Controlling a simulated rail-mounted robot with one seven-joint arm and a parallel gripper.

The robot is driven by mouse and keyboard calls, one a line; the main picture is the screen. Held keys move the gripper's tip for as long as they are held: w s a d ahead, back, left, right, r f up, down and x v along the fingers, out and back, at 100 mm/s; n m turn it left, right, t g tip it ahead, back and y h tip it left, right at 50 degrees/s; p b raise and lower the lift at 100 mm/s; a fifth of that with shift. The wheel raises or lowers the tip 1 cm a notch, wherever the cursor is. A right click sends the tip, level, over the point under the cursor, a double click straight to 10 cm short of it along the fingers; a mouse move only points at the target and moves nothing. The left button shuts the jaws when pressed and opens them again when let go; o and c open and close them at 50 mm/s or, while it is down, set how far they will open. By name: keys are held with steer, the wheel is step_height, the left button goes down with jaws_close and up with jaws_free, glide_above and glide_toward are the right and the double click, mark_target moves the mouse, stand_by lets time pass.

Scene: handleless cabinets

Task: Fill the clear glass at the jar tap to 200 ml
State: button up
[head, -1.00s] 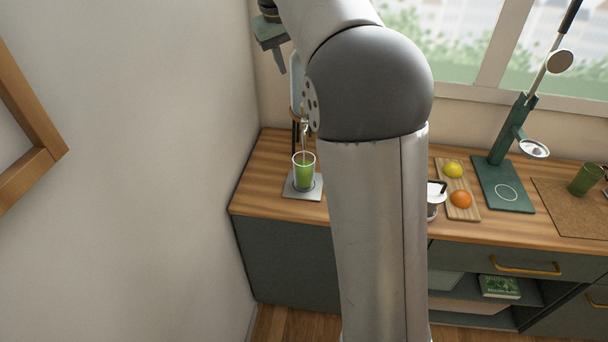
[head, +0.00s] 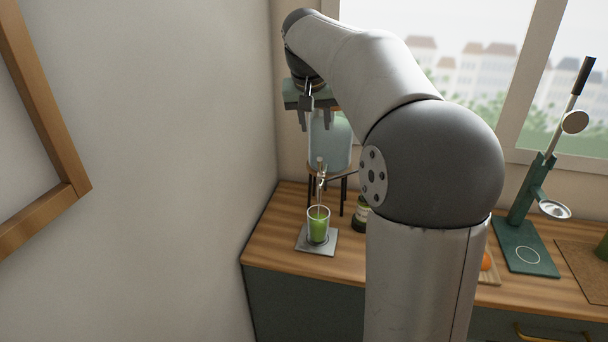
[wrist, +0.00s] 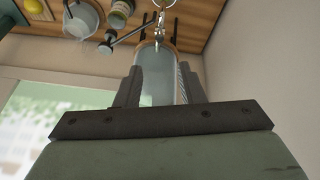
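The clear glass (head: 318,226) stands upright on a grey square plate (head: 326,247) under the jar tap (head: 321,182). Green liquid fills much of the glass, below the rim; no volume mark is readable. A thin streak shows between tap and glass; I cannot tell whether it is flowing. The pale jar (head: 338,146) sits on a dark-legged stand. My gripper (head: 316,120) is open and empty, in front of the jar's upper part. The wrist view shows its parted fingers (wrist: 161,84).
A wall is close on the left, with a wooden frame (head: 40,110). A green press (head: 527,246) and an orange (head: 486,261) are farther right. My arm hides the middle of the counter.

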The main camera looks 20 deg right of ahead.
mark_target(321, 175)
steer(key=p+x, duration=0.1)
steer(key=x, duration=1.6)
steer(key=shift+d+f, duration=0.1)
steer(key=shift+f, duration=0.1)
jaws_close()
steer(key=shift+r, duration=0.1)
